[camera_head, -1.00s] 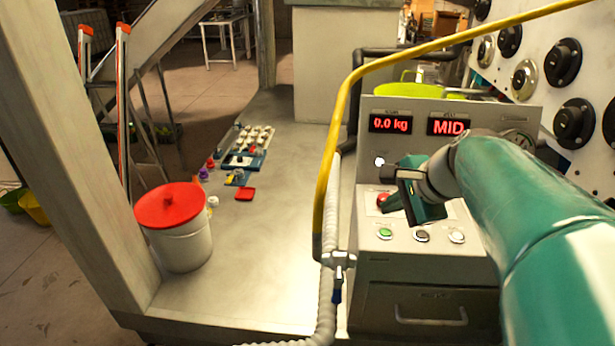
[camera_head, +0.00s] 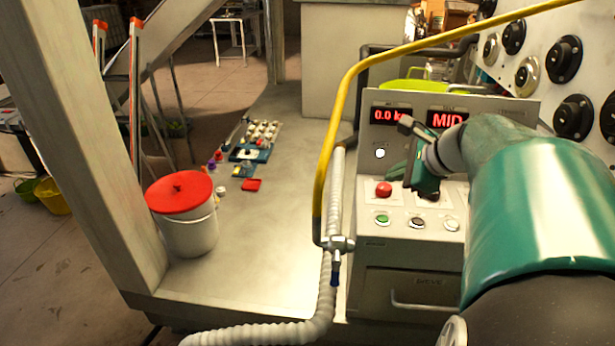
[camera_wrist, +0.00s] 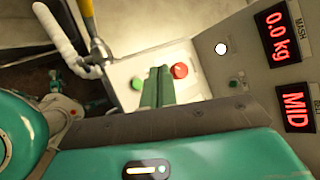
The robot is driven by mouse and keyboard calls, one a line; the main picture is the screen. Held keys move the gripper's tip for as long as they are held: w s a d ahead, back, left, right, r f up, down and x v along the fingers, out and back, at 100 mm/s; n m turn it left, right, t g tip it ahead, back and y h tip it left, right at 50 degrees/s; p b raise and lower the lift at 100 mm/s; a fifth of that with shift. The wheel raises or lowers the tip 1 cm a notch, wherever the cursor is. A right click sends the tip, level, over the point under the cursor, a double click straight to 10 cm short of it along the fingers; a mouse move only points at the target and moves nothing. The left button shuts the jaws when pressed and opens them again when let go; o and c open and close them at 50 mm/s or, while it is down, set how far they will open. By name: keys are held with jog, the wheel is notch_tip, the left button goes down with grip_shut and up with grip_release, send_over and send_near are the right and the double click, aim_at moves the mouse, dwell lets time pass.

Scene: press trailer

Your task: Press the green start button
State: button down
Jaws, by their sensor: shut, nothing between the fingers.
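The green start button (camera_head: 382,219) is at the left of the front row on the sloped grey panel. It also shows in the wrist view (camera_wrist: 137,83), left of the fingers. My gripper (camera_head: 391,175) is above and behind the button, close to the red mushroom button (camera_head: 383,189) in the picture. Its green fingers are together and empty, and in the wrist view the fingertips (camera_wrist: 159,69) lie between the green button and the red button (camera_wrist: 179,71). I see no contact with the green button.
A dark button (camera_head: 417,222) and a white button (camera_head: 451,224) stand to its right. Displays (camera_head: 447,119) rise behind my gripper. A yellow pipe (camera_head: 322,180) and a ribbed hose (camera_head: 334,200) run left of the panel. A red-lidded bucket (camera_head: 182,193) stands further left.

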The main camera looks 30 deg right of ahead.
aim_at(387, 221)
jog(key=shift+f, duration=4.4)
jog(key=shift+f, duration=0.1)
jog(key=shift+f, duration=0.35)
jog(key=shift+f, duration=0.35)
jog(key=shift+r, duration=0.8)
